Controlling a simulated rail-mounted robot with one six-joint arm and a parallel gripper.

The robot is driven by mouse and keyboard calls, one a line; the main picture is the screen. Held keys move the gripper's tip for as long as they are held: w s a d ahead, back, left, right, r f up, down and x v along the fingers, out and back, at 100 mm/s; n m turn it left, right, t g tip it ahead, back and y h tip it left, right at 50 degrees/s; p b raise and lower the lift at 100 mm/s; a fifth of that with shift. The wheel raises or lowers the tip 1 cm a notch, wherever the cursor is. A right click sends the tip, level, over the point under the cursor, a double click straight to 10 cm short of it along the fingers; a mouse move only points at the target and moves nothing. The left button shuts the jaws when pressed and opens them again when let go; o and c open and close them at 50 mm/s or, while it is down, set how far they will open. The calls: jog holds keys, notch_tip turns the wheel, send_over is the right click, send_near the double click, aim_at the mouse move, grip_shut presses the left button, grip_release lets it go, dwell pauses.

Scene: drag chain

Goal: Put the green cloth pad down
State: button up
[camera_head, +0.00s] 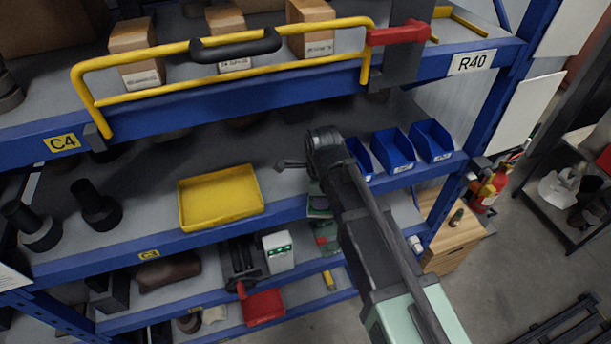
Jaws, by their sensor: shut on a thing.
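My arm reaches up from the bottom right, and its dark wrist is in front of the middle shelf. My gripper (314,187) is below the wrist, mostly hidden by my own arm, and is shut. A small dull green patch, which looks like the green cloth pad (319,208), shows just below it, at the front edge of the middle shelf. The arm covers its right side. I cannot see the fingertips clearly, nor whether the pad touches the shelf.
A yellow tray (220,224) lies on the middle shelf, left of my wrist. Several blue bins (392,151) stand to its right. Black flanged parts (95,205) stand at the far left. A yellow rail (225,42) with a red handle (398,33) crosses the upper shelf front. Bare shelf lies behind the tray.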

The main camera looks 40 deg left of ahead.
jog(key=w+a, duration=0.2)
jog(key=a, duration=0.1)
jog(key=w+a, duration=0.2)
jog(key=a, duration=0.1)
jog(key=w+a, duration=0.2)
jog(key=shift+a, duration=0.4)
jog(key=f+b, duration=0.4)
jog(key=shift+w+a, duration=0.2)
jog(key=shift+a, duration=0.1)
jog(key=shift+r, duration=0.3)
jog(key=shift+c, duration=0.3)
jog(key=shift+f, duration=0.3)
jog(key=o, duration=0.9)
jog(key=shift+r, duration=0.1)
